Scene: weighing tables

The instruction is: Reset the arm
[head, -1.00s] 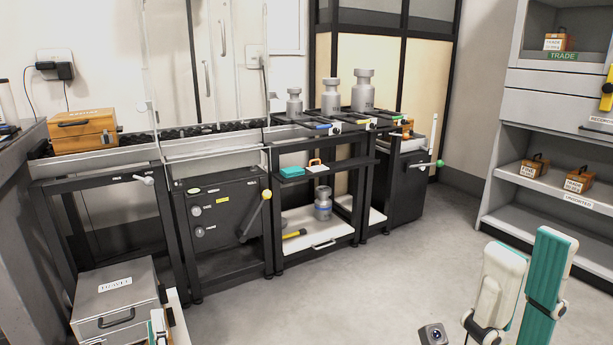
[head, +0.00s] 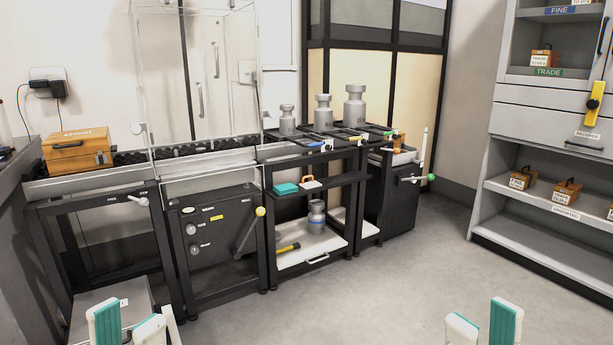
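My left gripper (head: 127,324) shows at the bottom left of the head view, in front of a grey metal case (head: 90,312) on the floor. Its teal and white fingers stand apart with nothing seen between them. My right gripper (head: 484,325) shows at the bottom right, over bare floor. Its white and teal fingers also stand apart, with nothing seen between them. Both point upward in the picture. The lower parts of both grippers are cut off by the frame edge.
A wooden case (head: 78,151) sits on the left bench. Three grey weights, the largest (head: 355,106) at right, stand on the rack. A shelf unit (head: 545,190) with small wooden boxes is at right. The floor (head: 370,280) between is clear.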

